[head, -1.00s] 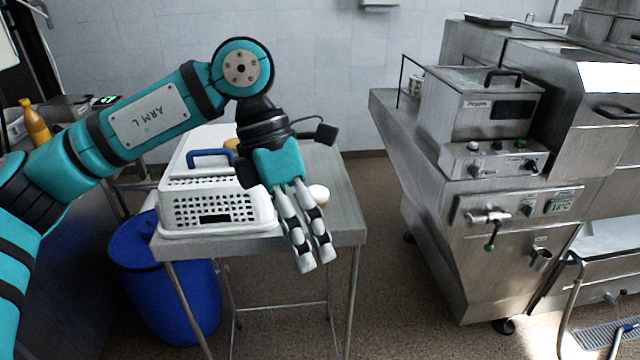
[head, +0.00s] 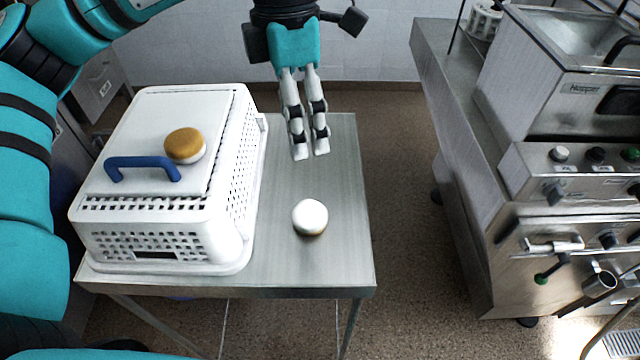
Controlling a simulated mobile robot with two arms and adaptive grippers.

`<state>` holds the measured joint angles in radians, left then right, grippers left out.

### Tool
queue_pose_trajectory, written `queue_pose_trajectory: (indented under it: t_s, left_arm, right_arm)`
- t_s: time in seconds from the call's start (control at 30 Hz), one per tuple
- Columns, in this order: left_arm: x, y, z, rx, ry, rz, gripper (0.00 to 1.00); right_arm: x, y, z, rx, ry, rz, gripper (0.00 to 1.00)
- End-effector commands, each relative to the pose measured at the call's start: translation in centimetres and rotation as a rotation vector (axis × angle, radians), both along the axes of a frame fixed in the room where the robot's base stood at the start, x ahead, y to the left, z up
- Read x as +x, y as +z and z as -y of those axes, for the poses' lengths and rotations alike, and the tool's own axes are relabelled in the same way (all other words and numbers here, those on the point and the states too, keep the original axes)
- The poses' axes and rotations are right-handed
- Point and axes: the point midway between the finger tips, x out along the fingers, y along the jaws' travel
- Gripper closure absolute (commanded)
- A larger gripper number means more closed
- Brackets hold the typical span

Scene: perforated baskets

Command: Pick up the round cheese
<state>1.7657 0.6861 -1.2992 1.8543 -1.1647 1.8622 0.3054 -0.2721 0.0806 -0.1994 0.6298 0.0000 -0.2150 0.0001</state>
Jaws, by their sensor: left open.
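A small round piece (head: 310,216), white on top with a brown underside, sits on the metal table (head: 340,262), right of the white basket. A second round piece (head: 184,144), tan on top and white below, rests on the basket's lid behind the blue handle. Both look like round cheeses; I cannot tell which one the task names. My left gripper (head: 311,156) is open and empty, fingers pointing down, above and behind the piece on the table and apart from it. My right gripper is not in view.
The white perforated basket (head: 160,240) with its blue handle (head: 142,168) fills the table's left part. The table is clear around the piece at right. A steel machine (head: 545,190) stands across a floor gap on the right.

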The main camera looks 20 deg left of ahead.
Motion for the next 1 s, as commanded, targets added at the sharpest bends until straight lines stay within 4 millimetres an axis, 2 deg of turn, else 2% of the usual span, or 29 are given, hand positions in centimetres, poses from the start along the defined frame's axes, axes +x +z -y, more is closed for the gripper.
queue_pose_trajectory:
  t_s: [0.03, 0.2, 0.33, 0.47, 0.6, 0.77, 0.87, 1.0]
  left_arm:
    - [-0.1, -0.3, 0.0, 0.001, 0.0, -0.002, 0.18]
    - [-0.5, -2.9, 0.2, 0.003, -0.002, -0.007, 0.18]
    - [-0.8, -5.8, 0.4, 0.001, 0.0, -0.007, 0.18]
    - [-1.1, -8.5, 0.6, 0.002, -0.001, -0.006, 0.18]
    - [-1.3, -10.8, 0.9, 0.001, 0.001, -0.004, 0.18]
    - [-1.5, -12.0, 1.0, 0.0, 0.0, -0.001, 0.18]
    - [-1.6, -12.6, 1.0, 0.001, 0.0, -0.004, 0.18]
    - [-1.8, -14.5, 1.2, 0.001, -0.001, -0.006, 0.18]
  right_arm:
    - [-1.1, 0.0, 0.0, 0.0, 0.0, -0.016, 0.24]
    - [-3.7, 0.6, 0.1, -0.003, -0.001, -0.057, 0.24]
    - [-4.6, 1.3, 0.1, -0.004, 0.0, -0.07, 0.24]
    - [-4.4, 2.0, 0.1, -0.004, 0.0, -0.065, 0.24]
    - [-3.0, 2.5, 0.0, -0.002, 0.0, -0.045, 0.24]
    - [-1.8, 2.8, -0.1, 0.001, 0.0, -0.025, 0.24]
    - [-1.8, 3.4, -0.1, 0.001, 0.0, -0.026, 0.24]
    - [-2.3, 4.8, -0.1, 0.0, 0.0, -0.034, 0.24]
